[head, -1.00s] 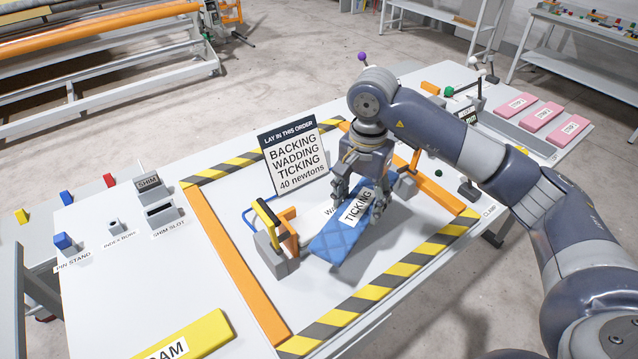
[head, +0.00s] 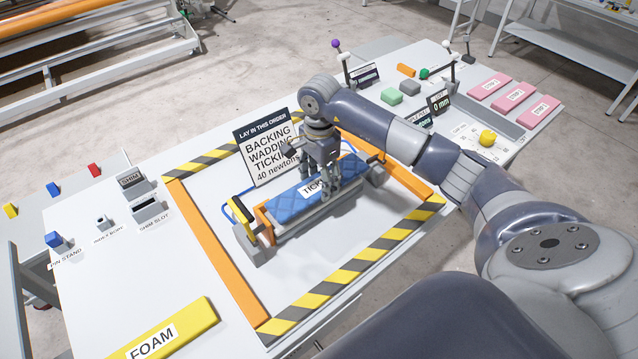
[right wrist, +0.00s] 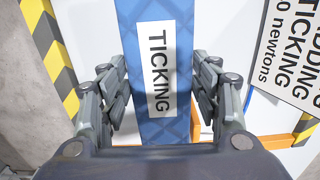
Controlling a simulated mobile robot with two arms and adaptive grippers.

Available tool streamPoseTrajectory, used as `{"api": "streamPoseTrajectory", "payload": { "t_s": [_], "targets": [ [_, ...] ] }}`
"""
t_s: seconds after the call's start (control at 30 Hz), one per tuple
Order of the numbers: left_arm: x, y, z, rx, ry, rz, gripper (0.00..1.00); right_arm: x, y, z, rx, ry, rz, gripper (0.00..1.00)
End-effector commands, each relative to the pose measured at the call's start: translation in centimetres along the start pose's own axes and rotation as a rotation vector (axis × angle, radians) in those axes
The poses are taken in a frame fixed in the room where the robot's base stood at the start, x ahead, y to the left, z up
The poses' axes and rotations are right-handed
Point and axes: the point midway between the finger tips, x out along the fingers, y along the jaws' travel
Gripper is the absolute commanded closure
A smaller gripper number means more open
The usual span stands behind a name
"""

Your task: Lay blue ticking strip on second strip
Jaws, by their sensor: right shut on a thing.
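The blue quilted ticking strip (head: 290,206) carries a white TICKING label and lies level over the stack area between two grey clamp ends. A pale edge shows under its front side; whether the strip rests on that layer or is held just above it, I cannot tell. My right gripper (head: 325,196) points down and is shut on the strip near its middle. In the right wrist view, the gripper fingers (right wrist: 161,100) flank the strip (right wrist: 140,60) on both sides. The lower layers are mostly hidden. My left gripper is not in view.
A sign (head: 265,154) stands behind the strip. Orange bars and striped tape border the work area. The left clamp (head: 250,240) has a yellow handle. A yellow foam block (head: 185,325) lies at front left; pink strips (head: 513,96) lie at right. The front white surface is clear.

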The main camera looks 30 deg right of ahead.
Motion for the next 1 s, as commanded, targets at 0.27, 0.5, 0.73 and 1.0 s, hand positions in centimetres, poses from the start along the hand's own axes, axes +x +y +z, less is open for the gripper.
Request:
{"api": "streamPoseTrajectory", "payload": {
  "t_s": [0.27,0.5,0.73,1.0],
  "targets": [
    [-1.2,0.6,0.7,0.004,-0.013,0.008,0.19,3.0,0.0,0.0,-0.001,0.0,0.0,0.65],
    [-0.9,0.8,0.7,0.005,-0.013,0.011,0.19,3.2,0.0,0.0,-0.002,0.001,0.0,0.65],
    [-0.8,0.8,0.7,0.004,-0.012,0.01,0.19,3.3,0.0,0.0,-0.002,0.0,0.0,0.22],
    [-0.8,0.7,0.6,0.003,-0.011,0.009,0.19,3.2,0.0,0.0,-0.002,0.0,0.001,0.22]
  ]
}}
